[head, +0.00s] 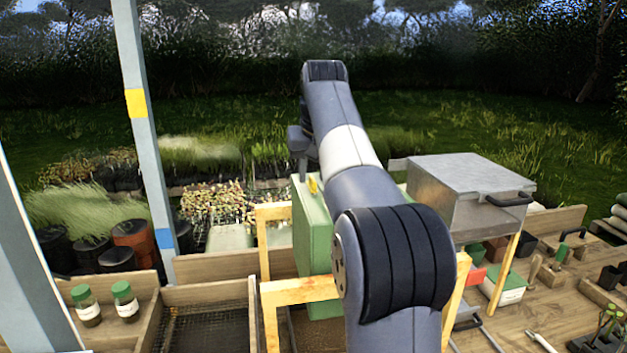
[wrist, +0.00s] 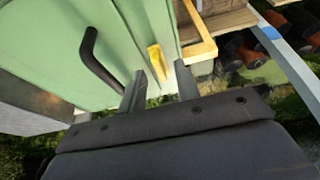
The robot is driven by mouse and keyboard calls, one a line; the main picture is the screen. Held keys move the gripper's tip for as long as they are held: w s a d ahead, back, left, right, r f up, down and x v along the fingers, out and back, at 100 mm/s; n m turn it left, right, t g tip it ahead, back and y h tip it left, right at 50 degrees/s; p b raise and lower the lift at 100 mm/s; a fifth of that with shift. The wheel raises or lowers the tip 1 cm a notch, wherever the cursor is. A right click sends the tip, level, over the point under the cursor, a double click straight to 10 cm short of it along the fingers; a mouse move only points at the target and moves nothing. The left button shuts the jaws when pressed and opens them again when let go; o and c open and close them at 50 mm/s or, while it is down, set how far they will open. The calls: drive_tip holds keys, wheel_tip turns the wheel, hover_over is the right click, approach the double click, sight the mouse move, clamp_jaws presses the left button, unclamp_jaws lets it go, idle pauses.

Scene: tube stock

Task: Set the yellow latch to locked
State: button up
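The yellow latch (wrist: 155,60) is a small bar on the pale green face of a green cabinet (wrist: 55,35), near its edge. It also shows in the head view (head: 312,185) at the cabinet's upper part. In the wrist view my gripper (wrist: 160,85) is open. Its two dark fingers are apart with nothing held, and the latch shows just beyond the gap between them. I cannot tell whether a finger touches the latch. In the head view my arm hides much of the cabinet, and the fingertips are hard to make out.
A black bar handle (wrist: 97,62) stands out from the green face left of the fingers. A grey metal box (head: 470,185) with a handle is right of my arm. A yellow wooden frame (head: 270,300) surrounds the cabinet's lower part. A blue-grey post (head: 145,150) rises at left.

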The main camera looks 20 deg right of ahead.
drive_tip(key=shift+w+d+f, duration=0.1)
drive_tip(key=shift+w+f, duration=0.15)
drive_tip(key=shift+f, duration=0.3)
drive_tip(key=shift+c, duration=0.5)
clamp_jaws()
